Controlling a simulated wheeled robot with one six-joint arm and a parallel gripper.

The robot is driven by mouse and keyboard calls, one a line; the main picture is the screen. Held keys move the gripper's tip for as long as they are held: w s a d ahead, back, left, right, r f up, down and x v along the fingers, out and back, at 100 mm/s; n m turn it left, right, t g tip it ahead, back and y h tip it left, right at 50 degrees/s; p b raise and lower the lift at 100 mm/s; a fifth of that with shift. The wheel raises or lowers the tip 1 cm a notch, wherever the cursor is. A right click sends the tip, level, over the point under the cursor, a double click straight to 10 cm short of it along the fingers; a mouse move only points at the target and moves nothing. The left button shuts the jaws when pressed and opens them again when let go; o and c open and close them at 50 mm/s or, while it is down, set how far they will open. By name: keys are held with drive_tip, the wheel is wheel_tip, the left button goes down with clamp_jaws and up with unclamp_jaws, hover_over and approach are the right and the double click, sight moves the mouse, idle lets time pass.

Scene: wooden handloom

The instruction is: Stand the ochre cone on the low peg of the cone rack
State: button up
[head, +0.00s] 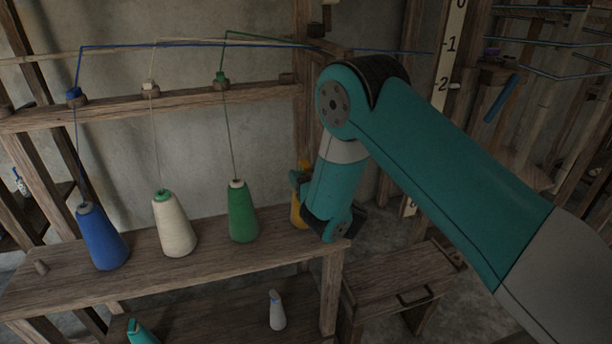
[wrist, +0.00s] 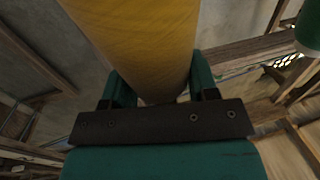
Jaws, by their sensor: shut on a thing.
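The ochre cone (head: 296,212) shows in the head view as a thin strip behind my arm, near the right end of the cone rack's upper board (head: 190,265). My gripper (head: 302,182) is shut on it, mostly hidden by my own wrist. In the wrist view the ochre cone (wrist: 140,40) fills the space between the two teal fingers (wrist: 160,85). The cone's base and any gap to the board are hidden. A short bare peg (head: 40,267) stands at the left end of the upper board. I cannot tell whether another peg is hidden behind my arm.
Blue (head: 103,240), cream (head: 175,226) and green (head: 243,212) cones stand on the upper board, with yarns rising to a rail (head: 190,104). A teal cone (head: 140,332) and a grey cone (head: 277,310) are on the lower shelf. A wooden bench (head: 385,285) stands at right.

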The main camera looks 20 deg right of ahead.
idle(0.3)
drive_tip(key=o, duration=1.8)
drive_tip(key=shift+c, duration=0.2)
wheel_tip(320, 180, up, 7)
drive_tip(key=p, duration=0.7)
drive_tip(key=shift+r, duration=0.1)
